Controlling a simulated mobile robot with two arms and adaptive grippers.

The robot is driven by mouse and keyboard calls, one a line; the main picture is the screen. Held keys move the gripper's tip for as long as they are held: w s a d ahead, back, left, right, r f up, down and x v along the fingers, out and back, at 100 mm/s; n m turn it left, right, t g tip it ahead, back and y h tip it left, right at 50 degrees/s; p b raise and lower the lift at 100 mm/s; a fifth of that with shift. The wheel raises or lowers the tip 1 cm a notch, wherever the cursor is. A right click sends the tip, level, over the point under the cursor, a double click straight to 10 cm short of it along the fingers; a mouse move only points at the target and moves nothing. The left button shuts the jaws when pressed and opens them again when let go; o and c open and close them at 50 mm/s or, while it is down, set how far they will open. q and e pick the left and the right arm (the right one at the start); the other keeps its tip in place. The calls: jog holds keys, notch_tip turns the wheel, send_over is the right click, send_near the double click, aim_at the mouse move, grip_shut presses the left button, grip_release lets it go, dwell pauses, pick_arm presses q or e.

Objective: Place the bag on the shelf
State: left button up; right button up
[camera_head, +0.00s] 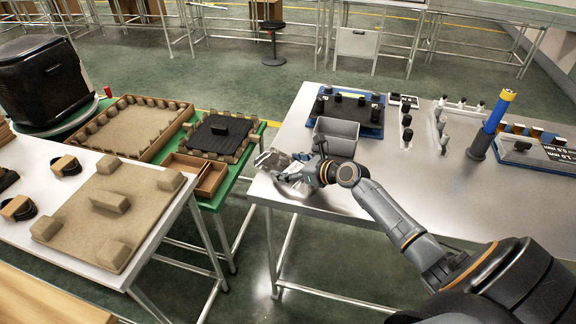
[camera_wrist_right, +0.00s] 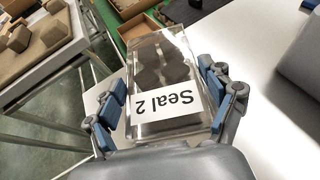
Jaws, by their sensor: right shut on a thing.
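My right gripper (camera_head: 285,172) is over the left front corner of the metal table. It is shut on a clear bag (camera_head: 268,160) with dark pieces inside and a white label reading "Seal 2". In the right wrist view the bag (camera_wrist_right: 165,75) sits between the two blue-padded fingers of the right gripper (camera_wrist_right: 165,100), its label towards the palm. I cannot tell from these views whether the bag touches the table. No shelf can be clearly made out. My left gripper is not in view.
The metal table (camera_head: 390,200) holds a grey bin (camera_head: 336,136), a blue tray (camera_head: 350,110) and a blue-and-yellow cylinder (camera_head: 490,125). Left are a green table (camera_head: 248,150) with cardboard trays (camera_head: 125,125) and a white table (camera_head: 85,190) with foam packing (camera_head: 110,215). A gap separates the tables.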

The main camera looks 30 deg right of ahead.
jog(key=o, duration=1.1)
jog(key=shift+f, duration=0.1)
jog(key=shift+c, duration=0.2)
